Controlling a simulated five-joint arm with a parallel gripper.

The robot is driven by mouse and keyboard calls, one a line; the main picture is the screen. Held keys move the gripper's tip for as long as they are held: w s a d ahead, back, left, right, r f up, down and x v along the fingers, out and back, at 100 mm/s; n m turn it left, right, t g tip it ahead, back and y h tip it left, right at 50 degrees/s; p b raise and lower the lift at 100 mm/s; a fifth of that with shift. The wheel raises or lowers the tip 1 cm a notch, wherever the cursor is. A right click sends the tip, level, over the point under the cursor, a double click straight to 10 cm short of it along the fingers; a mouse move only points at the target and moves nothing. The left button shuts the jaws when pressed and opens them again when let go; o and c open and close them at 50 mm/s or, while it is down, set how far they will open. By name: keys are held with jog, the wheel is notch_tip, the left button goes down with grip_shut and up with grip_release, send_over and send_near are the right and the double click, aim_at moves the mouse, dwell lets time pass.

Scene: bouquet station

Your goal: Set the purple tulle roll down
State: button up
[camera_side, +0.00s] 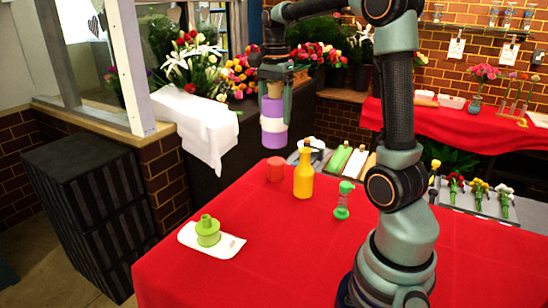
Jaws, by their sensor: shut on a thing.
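My gripper (275,90) is shut on the purple tulle roll (273,139). The roll is purple with a white band around its middle and a tan core on top. It hangs upright from the fingers, in the air near the far left edge of the red-clothed table (215,276). Its underside shows nothing touching it. The fingers cover part of its upper end.
On the table are a white tray (233,246) with a green spool-like piece (208,232), a red cylinder (275,169), a yellow bottle (303,176) and a green-capped shaker (343,201). The table's front left is clear. Flower trays (492,205) stand behind at right.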

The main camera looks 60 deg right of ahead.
jog(key=s+a+f+m, duration=0.1)
jog(key=s+a+m, duration=0.1)
jog(key=s, duration=0.7)
jog(key=f, duration=1.9)
jog(key=shift+w+d+f, duration=0.15)
jog(key=shift+w+f, duration=0.05)
jog(key=shift+f, duration=0.15)
jog(key=shift+f, duration=0.15)
jog(key=o, duration=1.4)
